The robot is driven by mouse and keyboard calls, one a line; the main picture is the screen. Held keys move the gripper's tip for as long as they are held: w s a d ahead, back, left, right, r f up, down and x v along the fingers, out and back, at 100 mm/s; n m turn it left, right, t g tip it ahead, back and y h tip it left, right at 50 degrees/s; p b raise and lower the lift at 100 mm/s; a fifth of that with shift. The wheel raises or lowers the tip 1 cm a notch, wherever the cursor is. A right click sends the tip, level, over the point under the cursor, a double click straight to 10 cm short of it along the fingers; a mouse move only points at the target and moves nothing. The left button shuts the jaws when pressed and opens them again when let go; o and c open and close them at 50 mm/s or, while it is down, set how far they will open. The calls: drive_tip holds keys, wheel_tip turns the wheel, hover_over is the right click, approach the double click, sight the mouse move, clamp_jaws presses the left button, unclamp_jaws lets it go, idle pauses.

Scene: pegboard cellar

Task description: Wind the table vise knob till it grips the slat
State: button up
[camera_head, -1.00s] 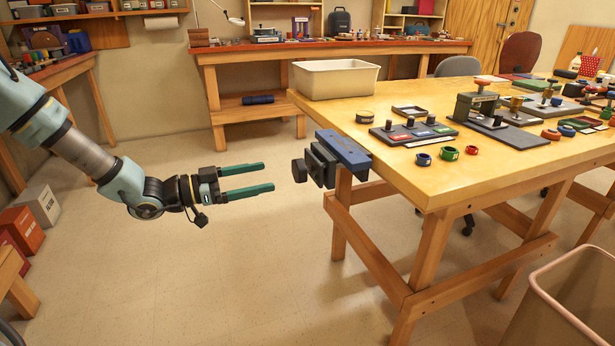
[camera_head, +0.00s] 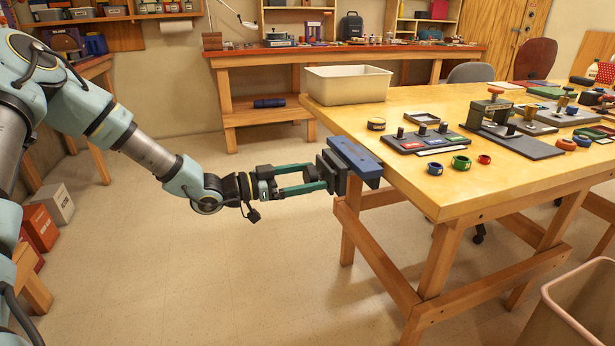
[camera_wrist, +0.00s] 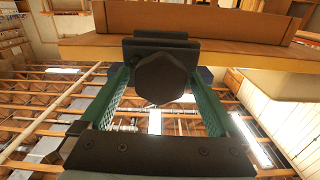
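The table vise (camera_head: 354,158) has a blue body and dark jaw plates, fixed to the left edge of the wooden workbench (camera_head: 468,188). Its dark knob (camera_head: 310,174) faces left, towards my gripper. In the wrist view the knob (camera_wrist: 160,78) is a dark six-sided head in front of the jaw plates (camera_wrist: 160,45). My gripper (camera_head: 319,179) is level at the vise, its green fingers on either side of the knob. In the wrist view my gripper (camera_wrist: 160,76) is open, with a narrow gap beside the knob on each side. I cannot make out the slat.
A cream bin (camera_head: 347,84) stands on the bench behind the vise. A dark panel with pegs (camera_head: 425,139) and several coloured rings (camera_head: 461,163) lie to the right. A pink-beige waste bin (camera_head: 575,310) stands front right.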

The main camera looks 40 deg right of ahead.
drive_tip(key=c, duration=1.2)
